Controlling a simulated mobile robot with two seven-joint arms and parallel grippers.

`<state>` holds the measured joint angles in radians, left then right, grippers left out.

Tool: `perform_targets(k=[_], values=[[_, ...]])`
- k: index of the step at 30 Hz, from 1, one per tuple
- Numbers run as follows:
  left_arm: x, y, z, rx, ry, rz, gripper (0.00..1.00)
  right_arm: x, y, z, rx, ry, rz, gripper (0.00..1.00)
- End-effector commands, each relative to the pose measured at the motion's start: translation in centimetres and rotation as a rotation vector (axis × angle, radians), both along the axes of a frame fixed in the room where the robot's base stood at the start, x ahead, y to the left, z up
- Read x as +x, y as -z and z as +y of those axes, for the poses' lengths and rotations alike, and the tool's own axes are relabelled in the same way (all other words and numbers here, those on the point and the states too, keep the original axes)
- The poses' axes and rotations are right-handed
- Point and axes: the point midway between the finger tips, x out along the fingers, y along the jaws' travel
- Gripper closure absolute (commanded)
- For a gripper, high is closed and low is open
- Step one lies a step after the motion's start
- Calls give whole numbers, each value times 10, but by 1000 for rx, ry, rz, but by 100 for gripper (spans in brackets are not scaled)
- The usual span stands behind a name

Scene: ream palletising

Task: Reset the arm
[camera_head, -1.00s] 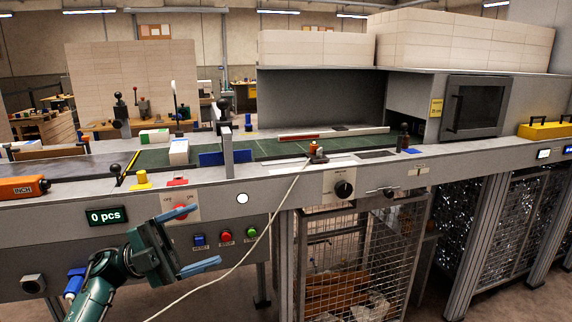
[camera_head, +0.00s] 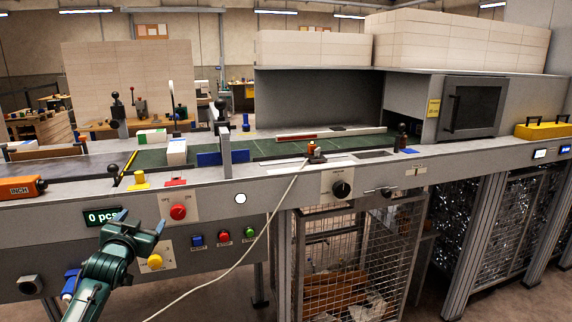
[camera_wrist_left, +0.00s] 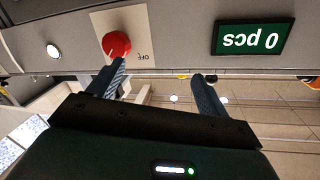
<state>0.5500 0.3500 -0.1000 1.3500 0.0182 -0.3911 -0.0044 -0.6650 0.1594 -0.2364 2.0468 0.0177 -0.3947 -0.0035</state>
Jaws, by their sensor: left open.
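My left gripper (camera_head: 140,221) is in front of the machine's front panel, below its top edge. Its blue fingers are apart, with nothing visible between them, and point up and away toward the panel. They also show in the left wrist view (camera_wrist_left: 159,82). The red rotary knob (camera_head: 178,212) is just right of the fingers; in the wrist view the knob (camera_wrist_left: 116,45) appears beyond one fingertip. I cannot tell the exact gap to the panel. The "0 pcs" display (camera_head: 101,217) is partly hidden behind the gripper. My right gripper is not in view.
A yellow knob (camera_head: 155,262) sits close beside my left wrist. Blue, red and green buttons (camera_head: 223,236) are further right. A white cable (camera_head: 250,243) hangs across the front. A wire-mesh cage (camera_head: 350,255) stands below. A green conveyor (camera_head: 290,147) runs on top.

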Motion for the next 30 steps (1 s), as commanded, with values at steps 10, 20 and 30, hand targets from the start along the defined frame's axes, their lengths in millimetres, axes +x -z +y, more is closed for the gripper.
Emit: perform_targets(k=[10, 20, 30], values=[[-88, 134, -74, -37, 119, 179, 22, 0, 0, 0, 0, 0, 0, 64], [-270, 248, -168, -179, 249, 418, 22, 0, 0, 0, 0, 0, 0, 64], [-391, 264, -212, -309, 281, 558, 22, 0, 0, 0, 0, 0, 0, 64]])
